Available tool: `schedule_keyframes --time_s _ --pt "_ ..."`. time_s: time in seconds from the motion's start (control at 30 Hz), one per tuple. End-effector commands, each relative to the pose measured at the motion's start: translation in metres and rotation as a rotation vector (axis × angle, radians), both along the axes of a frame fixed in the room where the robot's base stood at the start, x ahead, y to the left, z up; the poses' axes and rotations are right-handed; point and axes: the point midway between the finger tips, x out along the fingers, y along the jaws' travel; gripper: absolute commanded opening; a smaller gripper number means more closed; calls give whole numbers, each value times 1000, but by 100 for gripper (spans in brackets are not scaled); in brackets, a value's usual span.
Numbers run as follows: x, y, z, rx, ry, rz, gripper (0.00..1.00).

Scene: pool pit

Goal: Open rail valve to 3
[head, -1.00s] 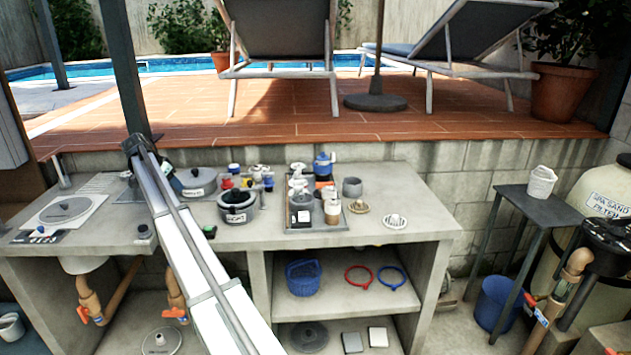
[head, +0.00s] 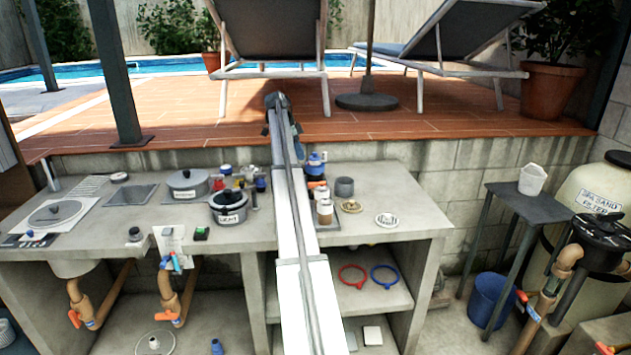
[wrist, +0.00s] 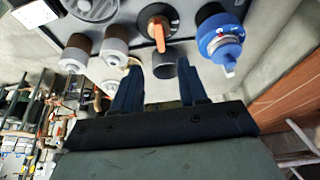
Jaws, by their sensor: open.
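My gripper (head: 278,112) is at the far end of my arm, above the back of the counter in the head view. In the wrist view my gripper (wrist: 158,98) is open, with two dark blue fingers apart and a dark grey cylinder seen beyond the gap. An orange lever on a round black fitting (wrist: 157,34) is just beyond the fingers. I cannot tell whether it is the rail valve, and no scale is readable. Orange-handled valves also sit on tan pipes below the counter, at left (head: 76,318) and centre left (head: 167,317).
A blue-topped container (wrist: 220,40) stands right of the orange lever, and white-and-brown cups stand left of it. A lidded grey pot (head: 229,205) and small jars stand on the counter (head: 350,233). My arm hides part of the tray area. A sand filter (head: 598,190) stands at right.

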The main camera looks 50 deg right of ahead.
Motion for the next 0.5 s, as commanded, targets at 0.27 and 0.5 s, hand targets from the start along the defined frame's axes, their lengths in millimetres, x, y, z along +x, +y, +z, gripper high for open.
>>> schedule_keyframes --time_s 0.27,0.5 --pt "-13 -11 -14 3 0 -21 43" --pt "-24 -22 -51 3 0 -21 43"
